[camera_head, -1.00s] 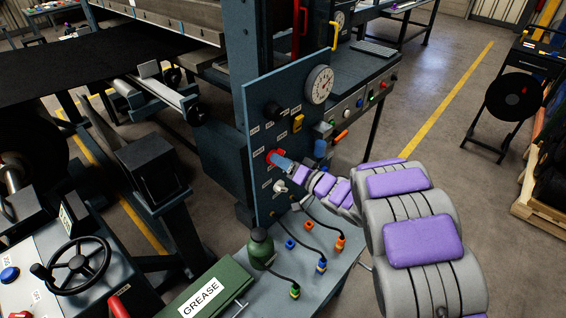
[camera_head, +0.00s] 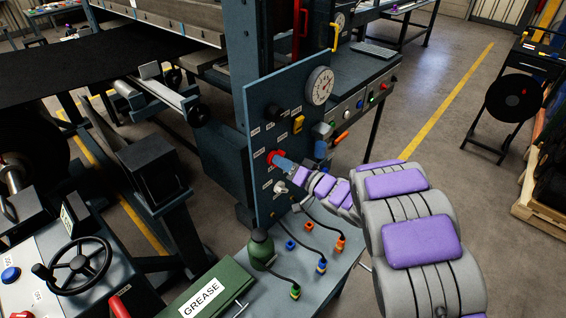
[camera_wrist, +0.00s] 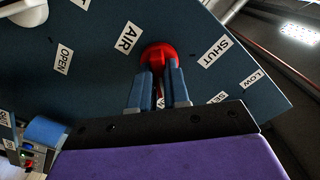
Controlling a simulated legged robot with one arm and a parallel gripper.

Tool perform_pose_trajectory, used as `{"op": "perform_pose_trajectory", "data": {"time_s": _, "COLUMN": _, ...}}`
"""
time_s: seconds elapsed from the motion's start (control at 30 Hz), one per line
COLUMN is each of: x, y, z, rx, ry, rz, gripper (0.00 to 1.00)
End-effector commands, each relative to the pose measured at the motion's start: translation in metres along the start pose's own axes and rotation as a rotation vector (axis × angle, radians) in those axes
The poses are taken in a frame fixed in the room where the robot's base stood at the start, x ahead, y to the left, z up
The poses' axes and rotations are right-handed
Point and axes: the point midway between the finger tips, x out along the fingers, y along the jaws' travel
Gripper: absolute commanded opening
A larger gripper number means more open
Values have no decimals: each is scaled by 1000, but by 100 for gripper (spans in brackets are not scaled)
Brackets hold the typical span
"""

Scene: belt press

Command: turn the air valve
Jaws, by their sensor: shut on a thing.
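The air valve is a red knob (camera_wrist: 158,56) on the blue panel (camera_wrist: 95,80), with a label reading AIR (camera_wrist: 127,38) to its left and SHUT (camera_wrist: 215,52) to its right in the wrist view. In the head view the red knob (camera_head: 274,156) shows at the panel's lower middle. My gripper (camera_wrist: 160,82) faces the panel with its two blue fingers on either side of the knob's red grip, shut on it. The fingers hide part of the grip. My gripper also shows in the head view (camera_head: 283,163), reaching in from the right.
Below, a table holds a green bottle (camera_head: 261,249), a GREASE box (camera_head: 204,298) and cables with coloured plugs. Open floor lies to the right.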

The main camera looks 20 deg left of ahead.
Motion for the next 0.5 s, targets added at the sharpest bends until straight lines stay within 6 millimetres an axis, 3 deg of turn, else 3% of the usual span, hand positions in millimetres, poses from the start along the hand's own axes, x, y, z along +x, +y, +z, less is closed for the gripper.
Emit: {"op": "perform_pose_trajectory", "data": {"time_s": 0.5, "x": -1, "y": -1, "z": 0, "rx": -378, "ry": -2, "rz": 5, "gripper": 0}}
